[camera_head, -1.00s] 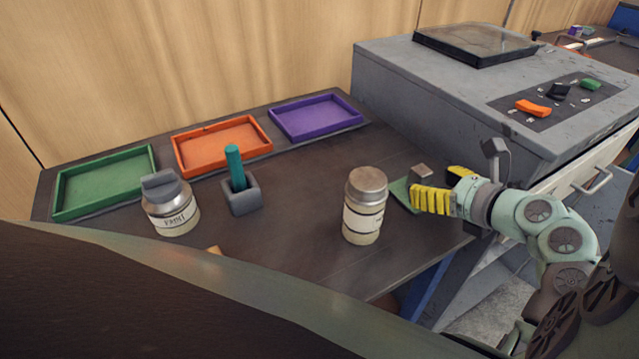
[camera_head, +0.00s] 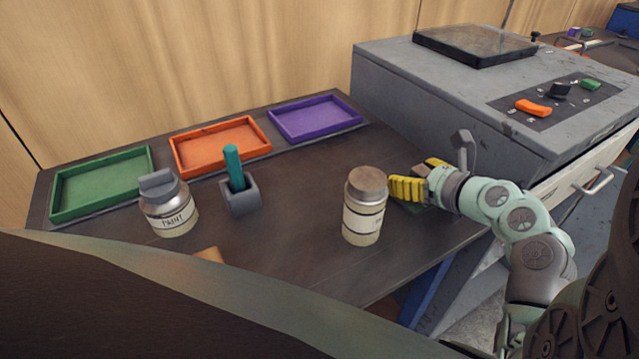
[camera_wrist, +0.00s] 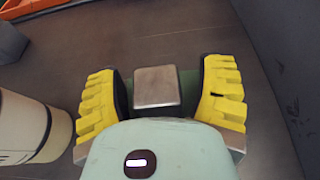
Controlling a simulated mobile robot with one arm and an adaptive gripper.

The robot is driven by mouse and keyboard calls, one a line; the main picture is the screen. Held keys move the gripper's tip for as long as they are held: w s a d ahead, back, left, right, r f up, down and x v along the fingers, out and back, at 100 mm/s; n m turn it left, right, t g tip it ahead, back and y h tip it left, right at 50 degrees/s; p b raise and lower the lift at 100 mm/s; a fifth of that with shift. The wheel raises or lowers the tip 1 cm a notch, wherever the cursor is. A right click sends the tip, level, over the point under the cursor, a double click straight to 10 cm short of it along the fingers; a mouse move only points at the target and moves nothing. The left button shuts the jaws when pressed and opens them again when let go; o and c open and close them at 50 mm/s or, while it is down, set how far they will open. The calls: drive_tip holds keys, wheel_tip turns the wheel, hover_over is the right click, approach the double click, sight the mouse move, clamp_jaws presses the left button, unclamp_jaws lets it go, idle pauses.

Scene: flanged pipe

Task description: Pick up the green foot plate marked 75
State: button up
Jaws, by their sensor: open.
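The green foot plate (camera_head: 409,206) lies on the dark table near its right edge, mostly hidden by my gripper. In the wrist view a strip of its green base (camera_wrist: 187,88) shows beside a grey metal block (camera_wrist: 158,86) that stands on it. My gripper (camera_head: 420,175) has yellow ribbed fingers and is open. In the wrist view my gripper (camera_wrist: 165,85) has one finger on each side of the block, with a gap on both sides. The marking 75 cannot be read in either view.
A cream jar (camera_head: 364,208) with a brown lid stands just left of my gripper. A paint can (camera_head: 168,205), a teal stick in a grey holder (camera_head: 240,195), and green (camera_head: 102,182), orange (camera_head: 220,146) and purple (camera_head: 315,118) trays are farther left. A grey machine (camera_head: 480,95) stands behind.

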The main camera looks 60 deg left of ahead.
clamp_jaws()
idle(0.4)
drive_tip(key=shift+r, duration=0.1)
